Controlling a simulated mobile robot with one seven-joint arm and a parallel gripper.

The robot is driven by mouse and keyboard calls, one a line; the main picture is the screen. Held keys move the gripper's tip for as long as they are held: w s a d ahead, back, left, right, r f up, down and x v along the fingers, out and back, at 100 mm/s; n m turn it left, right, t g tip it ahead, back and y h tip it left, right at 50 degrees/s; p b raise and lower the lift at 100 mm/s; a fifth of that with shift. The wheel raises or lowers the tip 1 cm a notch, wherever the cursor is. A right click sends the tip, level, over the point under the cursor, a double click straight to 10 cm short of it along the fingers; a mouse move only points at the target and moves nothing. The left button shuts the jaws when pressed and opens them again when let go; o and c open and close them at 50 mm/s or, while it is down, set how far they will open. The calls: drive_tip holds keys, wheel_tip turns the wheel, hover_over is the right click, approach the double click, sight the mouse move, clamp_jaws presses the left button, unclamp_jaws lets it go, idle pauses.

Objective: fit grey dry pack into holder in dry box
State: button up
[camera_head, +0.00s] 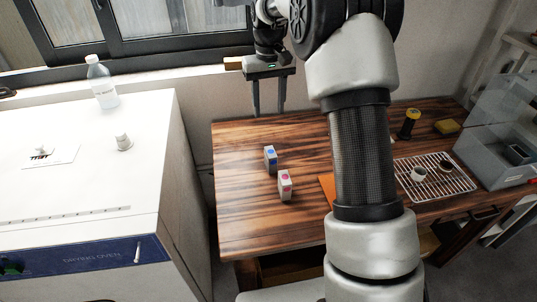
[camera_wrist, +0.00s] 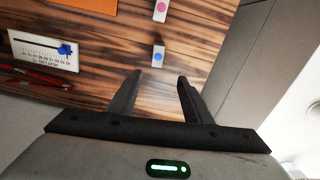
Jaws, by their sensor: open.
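My gripper (camera_head: 269,112) is open and empty, above the back left of the wooden table. In the wrist view its two fingers (camera_wrist: 158,82) are apart with only wood between them. Two small pale packs stand on the table, one with a blue dot (camera_head: 270,159) and one with a pink dot (camera_head: 285,186). They also show in the wrist view, the blue-dot pack (camera_wrist: 158,57) and the pink-dot pack (camera_wrist: 160,11). I cannot tell which thing is the grey dry pack. A clear box (camera_head: 490,173), likely the dry box, is at the far right with a dark holder (camera_head: 518,154) inside.
A wire rack (camera_head: 434,187) with a white cup (camera_head: 418,174) lies before the box. A yellow-capped dark jar (camera_head: 409,124) and yellow block (camera_head: 447,127) stand behind. The drying oven (camera_head: 90,256) is left, with a bottle (camera_head: 101,84) on top. My arm hides the middle.

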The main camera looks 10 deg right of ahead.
drive_tip(key=b, duration=0.2)
hover_over(271, 151)
drive_tip(key=f, duration=1.2)
drive_tip(key=shift+a+f, duration=0.1)
drive_tip(key=shift+a, duration=0.2)
drive_tip(key=f, duration=0.1)
drive_tip(key=f+b, duration=0.1)
drive_tip(key=f, duration=0.3)
drive_tip(key=shift+s+d+f, duration=0.15)
drive_tip(key=shift+d, duration=0.1)
clamp_jaws()
